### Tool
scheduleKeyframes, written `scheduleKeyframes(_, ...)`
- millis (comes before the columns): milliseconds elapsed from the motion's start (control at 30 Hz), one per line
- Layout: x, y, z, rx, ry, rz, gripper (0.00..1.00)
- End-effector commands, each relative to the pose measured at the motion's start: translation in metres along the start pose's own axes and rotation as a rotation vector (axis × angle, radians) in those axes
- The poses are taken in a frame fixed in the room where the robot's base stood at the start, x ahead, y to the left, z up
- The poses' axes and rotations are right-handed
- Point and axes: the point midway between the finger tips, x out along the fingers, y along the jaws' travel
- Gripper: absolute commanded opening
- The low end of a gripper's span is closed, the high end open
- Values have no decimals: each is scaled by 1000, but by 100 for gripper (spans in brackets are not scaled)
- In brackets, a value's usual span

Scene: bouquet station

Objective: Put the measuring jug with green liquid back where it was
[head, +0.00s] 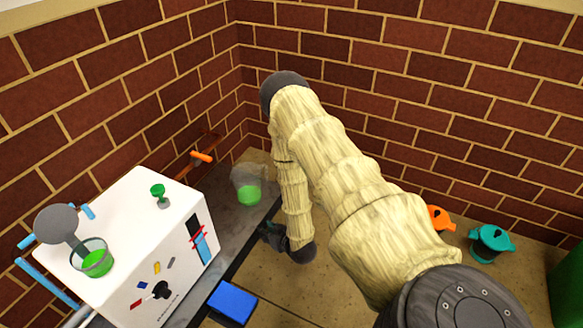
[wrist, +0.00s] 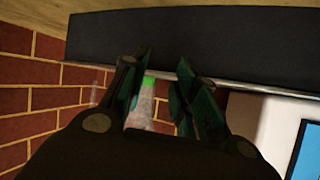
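A clear measuring jug with green liquid (head: 249,194) stands upright on the grey ledge in the corner, right of the white machine. My gripper (head: 270,231) is low at the ledge's edge, just in front of the jug and apart from it. In the wrist view, my gripper (wrist: 162,82) has its two dark fingers spread with a gap between them. The jug's green liquid (wrist: 148,81) shows through that gap, beyond the fingers. The fingers hide part of the jug there, and I see nothing held.
The white machine (head: 150,235) carries a clear cup of green liquid (head: 95,263) and a small green knob (head: 158,191). A blue block (head: 233,301) lies near its front. Teal (head: 491,243) and orange (head: 438,218) containers stand at right. Brick walls close the corner.

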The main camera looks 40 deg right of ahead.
Motion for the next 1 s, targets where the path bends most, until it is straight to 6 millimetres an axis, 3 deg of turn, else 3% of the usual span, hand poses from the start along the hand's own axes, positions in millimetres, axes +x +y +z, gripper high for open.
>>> scheduleKeyframes(33,-14,-23,18,3,-88,-5,29)
scheduleKeyframes(167,-69,-73,69,-1,-350,-2,29)
scheduleKeyframes(300,-150,-112,116,-25,-632,12,29)
scheduleKeyframes(500,-251,-135,149,-64,-921,43,29)
scheduleKeyframes(600,-286,-141,156,-79,-1011,57,29)
scheduleKeyframes(733,-307,-147,159,-88,-1064,67,29)
scheduleKeyframes(1000,-309,-147,160,-88,-1070,69,29)
